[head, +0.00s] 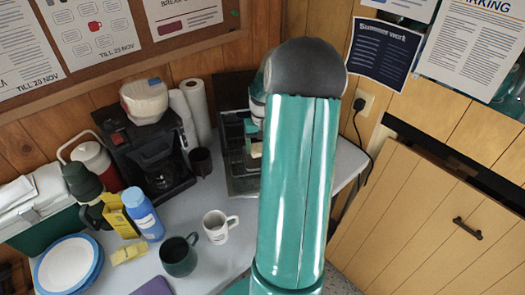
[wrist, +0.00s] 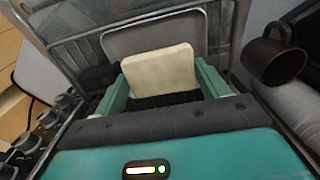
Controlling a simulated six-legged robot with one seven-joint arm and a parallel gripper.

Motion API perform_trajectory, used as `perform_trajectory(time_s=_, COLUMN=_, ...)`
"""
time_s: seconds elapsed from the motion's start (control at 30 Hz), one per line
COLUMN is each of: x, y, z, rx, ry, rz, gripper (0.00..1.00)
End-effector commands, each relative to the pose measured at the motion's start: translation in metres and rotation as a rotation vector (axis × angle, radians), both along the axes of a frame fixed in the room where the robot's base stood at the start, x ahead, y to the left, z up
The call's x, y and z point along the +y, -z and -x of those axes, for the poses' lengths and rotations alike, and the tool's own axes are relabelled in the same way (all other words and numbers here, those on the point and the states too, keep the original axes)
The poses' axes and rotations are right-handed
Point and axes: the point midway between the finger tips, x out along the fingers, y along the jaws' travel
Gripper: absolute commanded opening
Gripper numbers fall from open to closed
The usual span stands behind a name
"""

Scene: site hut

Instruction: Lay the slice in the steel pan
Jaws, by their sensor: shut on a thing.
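My gripper (wrist: 160,84) is shut on the slice (wrist: 160,70), a cream, flat, squarish piece held upright between two green fingers. Behind the slice in the wrist view is a grey metal surface with rounded corners, perhaps the steel pan (wrist: 135,40); I cannot tell for sure. A gap or contact between slice and metal cannot be judged. In the head view, the slice (head: 256,150) shows as a small pale patch beside my arm, over a dark metal-framed unit (head: 236,135) at the back of the table. My arm hides much of that area.
A dark brown mug (head: 200,162) stands left of the metal unit, near a coffee maker (head: 150,155) and paper rolls (head: 195,105). A white mug (head: 216,229), dark green mug (head: 178,258), blue bottle (head: 143,216) and blue-rimmed plates (head: 68,265) stand nearer. Bare tabletop lies before the unit.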

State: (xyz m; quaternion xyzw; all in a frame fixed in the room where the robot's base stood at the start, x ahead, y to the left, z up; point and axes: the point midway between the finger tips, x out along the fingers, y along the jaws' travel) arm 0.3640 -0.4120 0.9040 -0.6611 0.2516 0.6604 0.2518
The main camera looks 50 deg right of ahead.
Motion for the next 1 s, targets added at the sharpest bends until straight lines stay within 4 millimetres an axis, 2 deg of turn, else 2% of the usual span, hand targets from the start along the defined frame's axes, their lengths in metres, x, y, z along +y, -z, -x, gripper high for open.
perform_trajectory(time_s=0.2, x=-0.001, y=0.030, z=0.000, rx=0.002, ry=0.001, rz=-0.003, gripper=0.52)
perform_trajectory(time_s=0.6, x=-0.001, y=0.035, z=-0.001, rx=0.000, ry=0.000, rz=0.000, gripper=0.52)
perform_trajectory(time_s=0.63, x=-0.001, y=0.035, z=-0.001, rx=0.000, ry=0.000, rz=0.000, gripper=0.80)
perform_trajectory(time_s=0.67, x=-0.001, y=0.035, z=-0.001, rx=0.000, ry=0.000, rz=0.000, gripper=0.83)
perform_trajectory(time_s=1.0, x=-0.002, y=0.031, z=0.000, rx=-0.001, ry=0.001, rz=0.001, gripper=0.83)
